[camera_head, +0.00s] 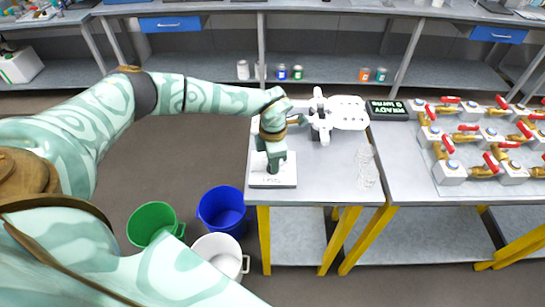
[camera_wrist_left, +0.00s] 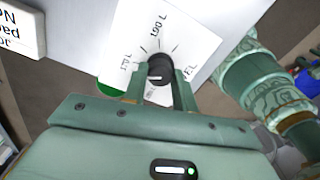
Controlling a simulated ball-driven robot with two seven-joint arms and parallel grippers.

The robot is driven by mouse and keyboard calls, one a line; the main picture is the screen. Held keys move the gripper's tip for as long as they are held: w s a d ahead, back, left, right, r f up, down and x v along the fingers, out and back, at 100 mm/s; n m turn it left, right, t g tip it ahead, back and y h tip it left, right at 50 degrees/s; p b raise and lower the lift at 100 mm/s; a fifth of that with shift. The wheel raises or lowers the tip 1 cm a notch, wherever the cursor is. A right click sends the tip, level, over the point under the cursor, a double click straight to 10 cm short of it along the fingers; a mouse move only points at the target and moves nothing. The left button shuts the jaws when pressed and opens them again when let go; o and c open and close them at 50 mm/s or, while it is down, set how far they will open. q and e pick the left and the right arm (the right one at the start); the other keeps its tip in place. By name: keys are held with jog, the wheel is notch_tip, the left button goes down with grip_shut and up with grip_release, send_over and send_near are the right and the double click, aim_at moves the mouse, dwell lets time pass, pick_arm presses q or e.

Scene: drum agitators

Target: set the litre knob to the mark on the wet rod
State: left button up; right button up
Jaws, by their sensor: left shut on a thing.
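In the head view the dial plate (camera_head: 272,183) lies at the table's front left corner, and the knob is hidden under my left gripper (camera_head: 275,160). In the left wrist view my left gripper (camera_wrist_left: 160,82) has a finger on each side of the knob and is shut on it. Some dial marks are hidden by the fingers. I cannot make out a wet rod. My right gripper is out of view.
A white apparatus with a holed plate (camera_head: 346,113) stands behind the dial. Clear glassware (camera_head: 366,168) stands to its right. A dark sign (camera_head: 388,109) and red-handled valves (camera_head: 487,142) are further right. Green (camera_head: 153,222), blue (camera_head: 222,208) and white (camera_head: 220,252) buckets stand on the floor.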

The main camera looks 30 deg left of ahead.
pick_arm(q)
jog(key=shift+w+r+m, duration=0.1)
jog(key=shift+m, duration=0.4)
jog(key=o, duration=1)
jog(key=shift+c, duration=0.2)
notch_tip(320, 180, up, 16)
jog(key=p, duration=0.1)
jog(key=shift+p, duration=0.4)
jog(key=shift+r, duration=0.1)
